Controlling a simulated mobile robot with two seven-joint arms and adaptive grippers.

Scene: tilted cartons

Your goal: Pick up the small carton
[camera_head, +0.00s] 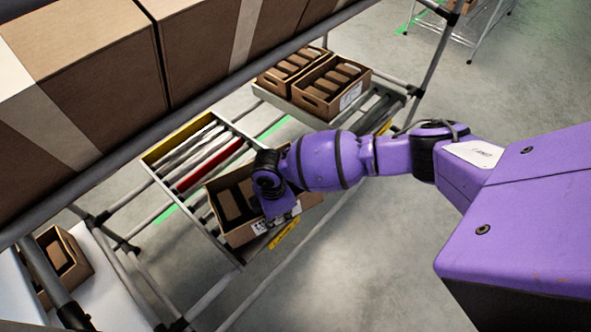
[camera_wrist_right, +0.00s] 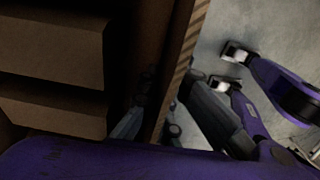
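A small open-topped brown carton (camera_head: 236,236) sits tilted on the lower rack shelf, with brown boxes (camera_head: 229,205) inside. My right gripper (camera_head: 272,200) is at its right side, its fingers mostly hidden by my wrist in the head view. In the right wrist view, the carton's wall (camera_wrist_right: 180,60) runs between the two fingers of the gripper (camera_wrist_right: 168,88). One finger is inside, the other outside. The fingers are apart; I cannot tell whether they touch the wall. Brown boxes (camera_wrist_right: 50,55) show left of the wall. My left gripper is not in view.
Two similar filled cartons (camera_head: 335,88) stand farther back on the rack. Large closed boxes (camera_head: 85,60) fill the upper shelf at left. Another small carton (camera_head: 66,262) is at lower left. A grey rack pole (camera_head: 190,110) crosses above. The floor (camera_head: 380,260) at right is clear.

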